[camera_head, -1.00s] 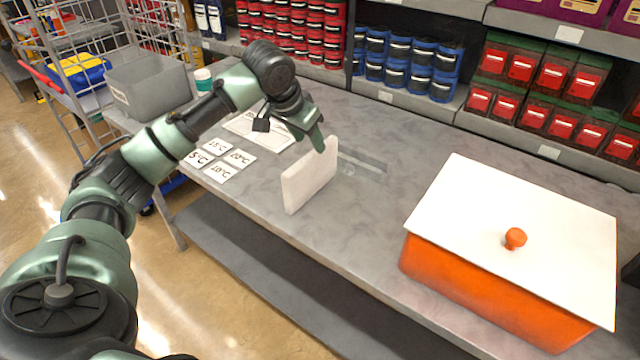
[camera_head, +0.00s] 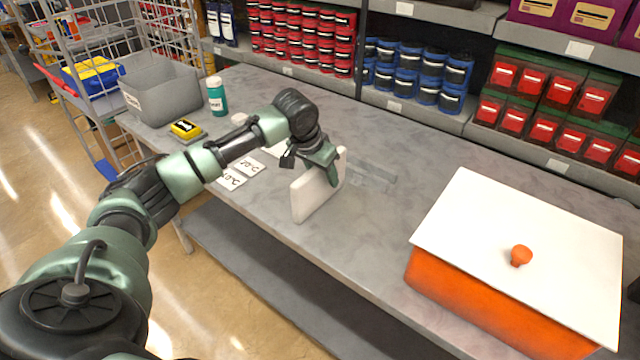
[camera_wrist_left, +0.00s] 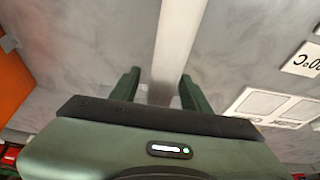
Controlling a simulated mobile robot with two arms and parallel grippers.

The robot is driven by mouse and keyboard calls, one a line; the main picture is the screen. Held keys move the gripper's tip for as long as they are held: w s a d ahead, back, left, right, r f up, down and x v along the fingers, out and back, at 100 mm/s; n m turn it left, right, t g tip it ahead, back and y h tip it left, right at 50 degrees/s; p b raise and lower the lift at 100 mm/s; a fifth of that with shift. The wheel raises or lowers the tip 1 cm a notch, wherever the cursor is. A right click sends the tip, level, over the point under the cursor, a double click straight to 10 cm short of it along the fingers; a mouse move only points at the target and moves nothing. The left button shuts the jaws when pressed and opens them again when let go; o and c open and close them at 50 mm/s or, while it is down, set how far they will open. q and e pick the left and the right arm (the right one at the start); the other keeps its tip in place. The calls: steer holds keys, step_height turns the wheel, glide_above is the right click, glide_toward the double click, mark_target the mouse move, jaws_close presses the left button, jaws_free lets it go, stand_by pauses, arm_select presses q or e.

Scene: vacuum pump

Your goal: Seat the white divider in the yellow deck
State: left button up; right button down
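The white divider (camera_head: 312,197) stands upright on the grey table in the head view. My left gripper (camera_head: 327,168) is at its upper edge, pointing down, with a finger in front of the near face. In the left wrist view the white divider (camera_wrist_left: 176,45) runs between the two spread fingers of my left gripper (camera_wrist_left: 158,88); the right finger is close to it, and a gap shows at the left finger. I cannot make out a yellow deck; a small yellow and black object (camera_head: 186,128) lies at the table's left end. My right gripper is not in view.
An orange box (camera_head: 490,305) with a white lid (camera_head: 470,230) stands at the right. White temperature cards (camera_head: 232,179) lie left of the divider. A grey bin (camera_head: 165,95) and teal bottle (camera_head: 216,97) stand at the back left. Shelves (camera_head: 480,128) line the back.

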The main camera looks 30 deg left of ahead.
arm_select(q)
jaws_close()
steer(key=shift+r, duration=0.1)
steer(key=shift+r, duration=0.1)
